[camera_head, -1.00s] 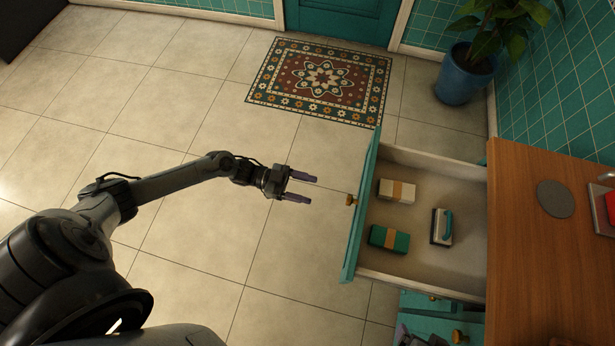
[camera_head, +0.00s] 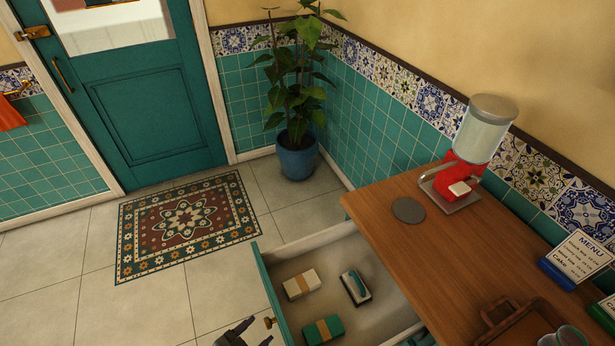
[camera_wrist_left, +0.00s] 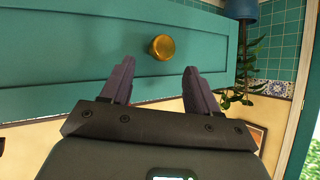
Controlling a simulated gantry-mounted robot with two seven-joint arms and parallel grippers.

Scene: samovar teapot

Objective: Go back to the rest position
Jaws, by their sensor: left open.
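My left gripper (camera_head: 250,338) shows at the bottom edge of the head view, beside the brass knob (camera_head: 269,322) of the open drawer (camera_head: 272,292). In the left wrist view my left gripper (camera_wrist_left: 158,82) is open and empty. Its two dark fingers point toward the teal drawer front (camera_wrist_left: 90,50), and the brass knob (camera_wrist_left: 161,47) shows beyond and between the fingertips, apart from them. My right gripper is in neither view.
The drawer holds a cream wrapped block (camera_head: 302,284), a green wrapped block (camera_head: 323,329) and a teal-handled brush-like item (camera_head: 355,288). A wooden counter (camera_head: 400,240) stands right, bearing a red dispenser (camera_head: 462,172). The floor around the rug (camera_head: 187,222) is clear.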

